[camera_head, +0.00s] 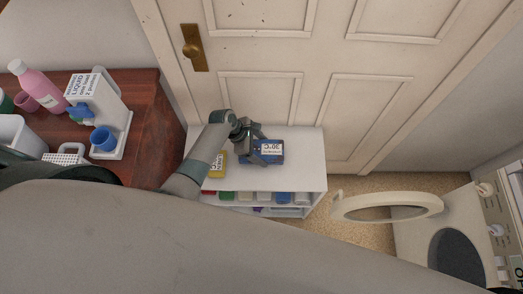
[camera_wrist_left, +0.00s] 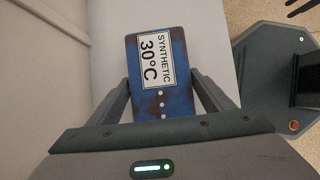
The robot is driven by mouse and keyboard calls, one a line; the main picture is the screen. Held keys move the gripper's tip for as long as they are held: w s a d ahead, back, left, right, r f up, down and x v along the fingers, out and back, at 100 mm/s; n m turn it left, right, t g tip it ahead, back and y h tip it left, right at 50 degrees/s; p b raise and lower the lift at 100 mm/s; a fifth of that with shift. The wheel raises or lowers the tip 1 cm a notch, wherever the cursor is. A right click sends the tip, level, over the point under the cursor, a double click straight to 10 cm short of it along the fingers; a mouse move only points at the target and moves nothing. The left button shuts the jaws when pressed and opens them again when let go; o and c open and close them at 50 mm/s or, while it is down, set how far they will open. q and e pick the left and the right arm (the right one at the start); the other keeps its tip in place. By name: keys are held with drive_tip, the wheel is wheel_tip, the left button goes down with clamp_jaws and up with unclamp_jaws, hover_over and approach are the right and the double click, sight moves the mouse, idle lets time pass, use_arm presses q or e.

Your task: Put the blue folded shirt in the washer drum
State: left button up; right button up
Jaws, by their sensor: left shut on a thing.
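The blue folded shirt (camera_head: 268,158) lies at the top of the white shelf unit in the head view, with a white "30°C" label. In the left wrist view the shirt (camera_wrist_left: 178,92) shows a "SYNTHETIC 30°C" label and brownish stains. My left gripper (camera_head: 262,150) is shut on the shirt, its fingers at both sides of it. I cannot tell whether the shirt still touches the shelf top. The washer (camera_head: 418,230) stands at the lower right with its round door (camera_head: 432,208) open and its dark drum opening (camera_head: 457,256) showing.
The white shelf unit (camera_head: 307,170) stands against a door and holds several coloured items below. A yellow labelled item (camera_head: 217,166) is beside the shirt. A reddish wooden dresser (camera_head: 146,130) at left carries bottles and containers. Carpet (camera_head: 350,238) lies between shelf and washer.

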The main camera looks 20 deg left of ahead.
use_arm(q)
wheel_tip(320, 180, up, 2)
drive_tip(key=shift+r, duration=0.2)
drive_tip(key=s+d+r+b, duration=0.2)
drive_tip(key=d+r, duration=0.5)
drive_tip(key=d, duration=0.4)
drive_tip(key=shift+s+d, duration=0.15)
drive_tip(key=shift+s, duration=0.4)
drive_tip(key=shift+s, duration=0.1)
